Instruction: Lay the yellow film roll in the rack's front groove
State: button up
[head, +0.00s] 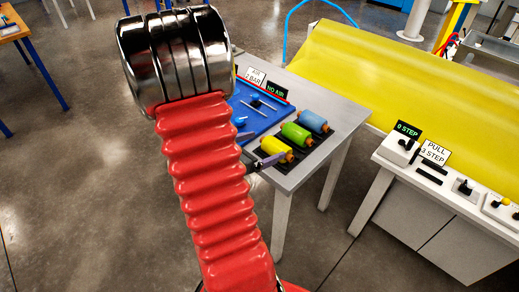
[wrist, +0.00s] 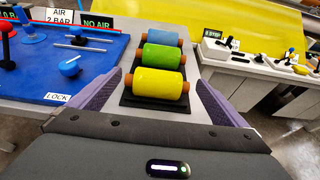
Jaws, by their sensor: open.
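The yellow film roll (wrist: 156,88) lies crosswise at the near end of the black rack (wrist: 126,99), in front of the green roll (wrist: 161,57) and the blue roll (wrist: 165,39). Brown-orange ends show on it. I cannot see how deep it sits in the front groove. In the head view the yellow roll (head: 273,147) is nearest my arm. My gripper (wrist: 159,78) is open, with one purple finger on each side of the yellow roll and visible gaps between. In the head view one purple finger (head: 268,161) shows beside the roll; my arm hides the rest.
The rack stands on a grey table (head: 335,115) beside a blue panel (wrist: 95,62) with knobs, rods and AIR signs. A large yellow sheet (head: 400,80) lies behind. A white control bench (head: 440,195) with levers stands to the right, across a floor gap.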

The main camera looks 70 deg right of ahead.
dwell(0.3)
jog(key=w+a+r+m+t+y, duration=0.3)
jog(key=w+a+r+m+y, duration=0.1)
jog(key=a, duration=1.1)
jog(key=w+a+r+m+t+y, duration=0.4)
jog(key=a+r+m, duration=0.1)
jog(key=a, duration=1)
jog(key=w+a+r+m+t+y, duration=0.4)
jog(key=a+r, duration=0.3)
jog(key=a, duration=0.9)
jog(key=shift+w+y, duration=0.4)
